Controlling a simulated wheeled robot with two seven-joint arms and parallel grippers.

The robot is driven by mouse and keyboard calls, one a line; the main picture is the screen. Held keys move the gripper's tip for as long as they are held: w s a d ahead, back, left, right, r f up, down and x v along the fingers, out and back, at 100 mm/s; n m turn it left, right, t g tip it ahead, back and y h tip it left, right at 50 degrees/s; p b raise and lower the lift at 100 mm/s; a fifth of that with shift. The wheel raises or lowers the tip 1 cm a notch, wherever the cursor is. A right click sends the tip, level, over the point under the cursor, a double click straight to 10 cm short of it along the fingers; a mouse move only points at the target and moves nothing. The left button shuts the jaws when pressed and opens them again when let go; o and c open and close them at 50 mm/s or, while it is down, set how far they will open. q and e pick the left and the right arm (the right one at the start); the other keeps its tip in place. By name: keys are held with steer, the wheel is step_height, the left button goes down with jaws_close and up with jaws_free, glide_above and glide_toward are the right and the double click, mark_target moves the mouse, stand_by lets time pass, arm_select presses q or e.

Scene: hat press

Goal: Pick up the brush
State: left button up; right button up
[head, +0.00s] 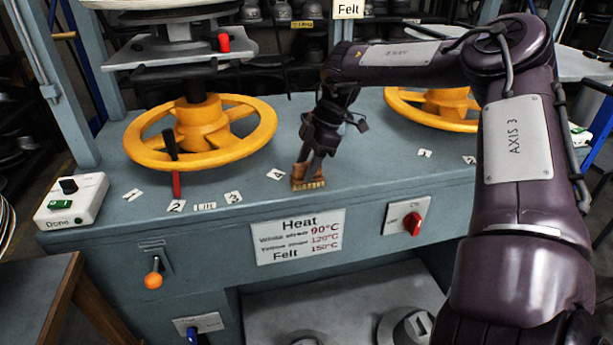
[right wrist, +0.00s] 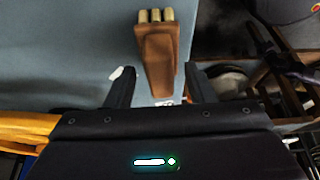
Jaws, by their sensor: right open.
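The brush (head: 309,183) has a brown wooden handle and pale bristles, and it sits near the front edge of the blue-grey bench. In the right wrist view the brush (right wrist: 157,58) shows its handle pointing toward my gripper, with the bristle tufts at the far end. My right gripper (head: 312,158) is at the brush, over the handle. In the right wrist view its two fingers (right wrist: 158,85) are spread, one on each side of the handle's near end, with gaps on both sides.
Yellow handwheels stand on the bench (head: 330,125), one at left (head: 205,135) and one at right (head: 435,104). A red-and-black lever (head: 174,165) and number labels are left of the brush. A white box with a green button (head: 72,200) sits at the left corner.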

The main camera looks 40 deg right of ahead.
mark_target(307, 163)
steer(key=shift+f, duration=0.1)
jaws_close()
stand_by(0.3)
